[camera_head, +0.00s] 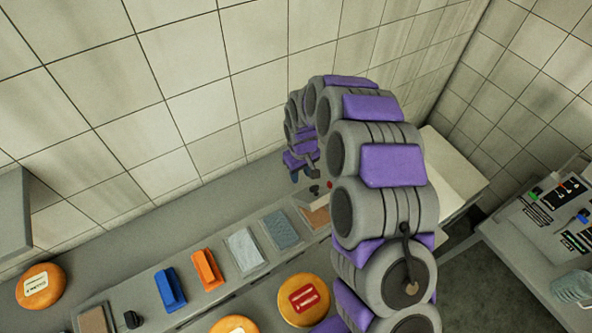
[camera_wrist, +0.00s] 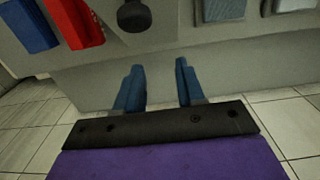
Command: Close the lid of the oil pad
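A brown pad in a shallow tray (camera_head: 316,213) sits on the counter beside my arm in the head view. It may be the oil pad; I cannot make out its lid. A similar brown pad (camera_head: 92,320) lies at the lower left edge. My gripper (camera_head: 302,168) is past the far end of my curled arm, near the first tray. In the wrist view its two blue fingers (camera_wrist: 160,72) are apart with nothing between them. A black knob (camera_wrist: 134,16) is beyond them, on the grey counter.
Blue (camera_head: 170,289) and orange (camera_head: 207,269) blocks and grey pads (camera_head: 281,229) line the counter. Orange cheese wheels (camera_head: 304,299) lie in front and at left (camera_head: 40,287). The tiled wall (camera_head: 190,90) is close behind. Another table (camera_head: 548,225) stands at right.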

